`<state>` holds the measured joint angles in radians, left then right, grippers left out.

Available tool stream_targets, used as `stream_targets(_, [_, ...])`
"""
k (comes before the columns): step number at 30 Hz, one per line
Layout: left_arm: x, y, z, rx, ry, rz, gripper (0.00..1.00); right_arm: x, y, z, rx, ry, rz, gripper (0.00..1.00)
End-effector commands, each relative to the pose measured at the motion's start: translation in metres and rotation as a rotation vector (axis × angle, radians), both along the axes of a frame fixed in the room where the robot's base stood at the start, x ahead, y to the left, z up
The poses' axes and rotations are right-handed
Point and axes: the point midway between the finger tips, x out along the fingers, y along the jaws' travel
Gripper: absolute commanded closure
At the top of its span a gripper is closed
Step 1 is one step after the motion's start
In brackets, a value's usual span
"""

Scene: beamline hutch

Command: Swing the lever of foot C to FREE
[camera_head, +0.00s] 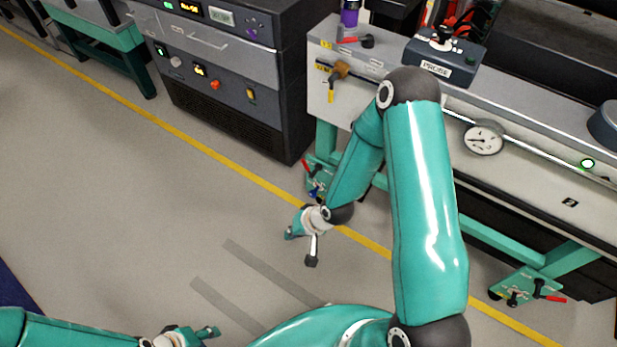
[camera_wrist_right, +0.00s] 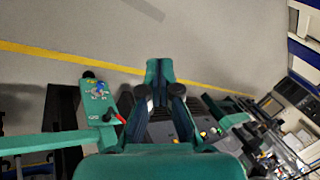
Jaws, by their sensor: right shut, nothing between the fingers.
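A teal foot plate (camera_head: 317,180) with a red-handled lever and a blue part sits low at the near-left leg of the bench. It also shows in the right wrist view (camera_wrist_right: 92,97), left of the fingers, with the red handle (camera_wrist_right: 121,118) at its lower edge. Another foot (camera_head: 520,288) with a red-handled lever (camera_head: 550,297) is at the lower right. I cannot read a letter on either foot. My right gripper (camera_head: 291,235) is shut and empty, apart from the foot; its fingers show in the wrist view (camera_wrist_right: 160,72). My left gripper (camera_head: 207,331) is at the bottom; its opening is unclear.
The bench (camera_head: 330,110) carries a PROBE box (camera_head: 440,66), a dial gauge (camera_head: 483,138) and a brass-coloured valve with a yellow handle (camera_head: 332,85). A dark instrument cabinet (camera_head: 225,80) stands to its left. The grey floor with a yellow line (camera_head: 210,148) is clear at left.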

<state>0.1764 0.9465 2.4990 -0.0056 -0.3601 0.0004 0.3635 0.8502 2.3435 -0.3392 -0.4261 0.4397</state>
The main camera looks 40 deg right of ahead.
Motion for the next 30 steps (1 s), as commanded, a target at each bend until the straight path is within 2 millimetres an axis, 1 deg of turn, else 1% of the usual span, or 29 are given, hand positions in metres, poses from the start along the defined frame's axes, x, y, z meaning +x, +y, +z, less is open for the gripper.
stream_targets(1, [0.0,0.0,-0.044,0.0,0.0,0.001,0.6,0.023,-0.022,-0.036,0.019,-0.051,-0.084,1.0])
stream_targets(2, [0.0,0.0,-0.056,0.0,0.0,0.001,0.6,0.036,-0.033,-0.043,0.034,-0.079,-0.131,1.0])
stream_targets(3, [0.0,0.0,-0.073,0.0,0.0,0.0,0.6,0.051,-0.049,-0.053,0.056,-0.116,-0.191,1.0])
stream_targets(5, [0.0,0.0,-0.096,0.0,0.0,0.0,0.6,0.072,-0.075,-0.064,0.091,-0.17,-0.276,1.0])
stream_targets(6, [0.0,0.0,-0.112,0.0,0.0,0.0,0.6,0.085,-0.092,-0.071,0.116,-0.206,-0.328,1.0])
stream_targets(8, [0.0,0.0,-0.136,0.0,0.0,0.0,0.6,0.1,-0.119,-0.08,0.155,-0.255,-0.402,1.0])
stream_targets(9, [0.0,0.0,-0.151,0.0,0.0,0.0,0.6,0.109,-0.137,-0.086,0.181,-0.286,-0.447,1.0])
stream_targets(11, [0.0,0.0,-0.172,0.0,0.0,0.0,0.6,0.119,-0.163,-0.092,0.219,-0.329,-0.505,1.0])
stream_targets(12, [0.0,0.0,-0.185,0.0,0.0,0.0,0.6,0.124,-0.179,-0.095,0.242,-0.354,-0.538,1.0])
stream_targets(15, [0.0,0.0,-0.211,0.0,0.0,0.0,0.6,0.131,-0.213,-0.101,0.296,-0.401,-0.602,1.0])
stream_targets(18, [0.0,0.0,-0.228,0.0,0.0,0.0,0.6,0.133,-0.238,-0.103,0.337,-0.43,-0.644,1.0])
stream_targets(21, [0.0,0.0,-0.238,0.0,0.0,0.0,0.6,0.134,-0.253,-0.102,0.362,-0.444,-0.668,1.0])
stream_targets(26, [0.0,0.0,-0.243,0.0,0.0,0.0,0.6,0.138,-0.259,-0.103,0.379,-0.45,-0.68,1.0])
stream_targets(30, [0.0,0.0,-0.249,0.0,-0.001,0.0,0.6,0.151,-0.256,-0.111,0.382,-0.449,-0.681,1.0])
